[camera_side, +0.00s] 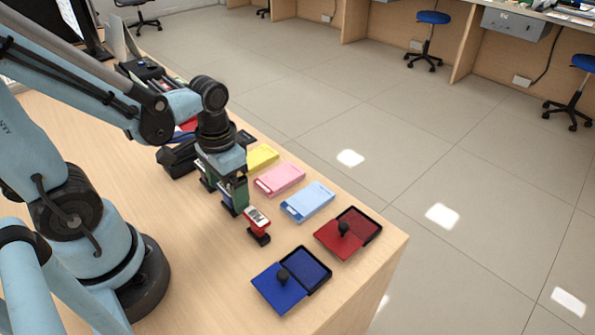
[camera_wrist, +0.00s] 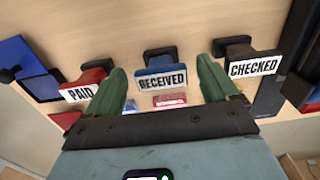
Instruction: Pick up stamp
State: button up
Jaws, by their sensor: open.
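Three stamps stand in a row on the counter. In the wrist view, the blue RECEIVED stamp (camera_wrist: 163,80) shows between my gripper's two green fingers (camera_wrist: 161,72), with gaps on both sides. The red PAID stamp (camera_wrist: 84,88) is left of the left finger. The dark CHECKED stamp (camera_wrist: 253,66) is beside the right finger. In the side view, my gripper (camera_side: 226,190) points down over the row, open and empty. The red stamp (camera_side: 257,219) stands clear of it, while the others are mostly hidden behind the fingers. Whether the fingers touch any stamp is unclear.
A blue ink pad (camera_side: 278,290) and a red ink pad (camera_side: 334,240), both open with black knobs, lie near the counter's end. Blue (camera_side: 308,202), pink (camera_side: 280,179) and yellow (camera_side: 262,158) packs line the far edge. Black items crowd behind my gripper. The near counter (camera_side: 205,270) is clear.

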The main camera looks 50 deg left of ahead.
aim_at(227, 188)
jog(key=shift+f, duration=1.5)
jog(key=c, duration=1.1)
jog(key=shift+o, duration=0.2)
jog(key=shift+r, duration=0.2)
jog(key=shift+r, duration=0.45)
notch_tip(227, 188, up, 3)
jog(key=shift+f, duration=0.15)
jog(key=s+d+r, duration=0.5)
jog(key=d+r, duration=0.2)
jog(key=d, duration=0.3)
jog(key=shift+d, duration=0.15)
jog(key=shift+s, duration=0.1)
